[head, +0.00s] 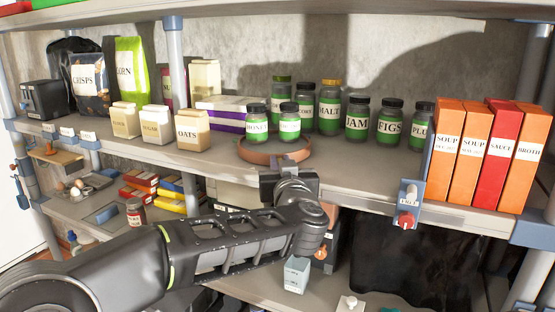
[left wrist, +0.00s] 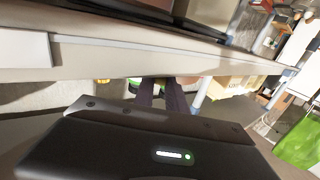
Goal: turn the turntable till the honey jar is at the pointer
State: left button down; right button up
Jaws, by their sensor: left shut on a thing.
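The turntable (head: 301,153) is a low terracotta-coloured disc with a raised rim, near the front edge of the shelf. Two dark-lidded green jars stand on it, a left one (head: 256,125) and a right one (head: 289,127); their labels are too small to read surely, so I cannot tell which is honey. I cannot make out a pointer. My right gripper is not in view.
Green jars labelled MALT (head: 329,110), JAM (head: 357,122) and FIGS (head: 390,126) stand to the right. An OATS packet (head: 192,130) stands to the left. A switch box with a red knob (head: 405,219) is on the shelf's front edge. A post (head: 177,70) rises behind.

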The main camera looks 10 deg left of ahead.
pick_arm(q)
jog(key=shift+d, duration=0.1)
dwell(0.3)
jog(key=c, duration=1.4)
grip_release()
jog(key=shift+o, duration=0.2)
jog(key=b+v, duration=0.2)
jog(key=v, duration=0.5)
jog(key=shift+s, duration=0.4)
jog(key=shift+d, duration=0.1)
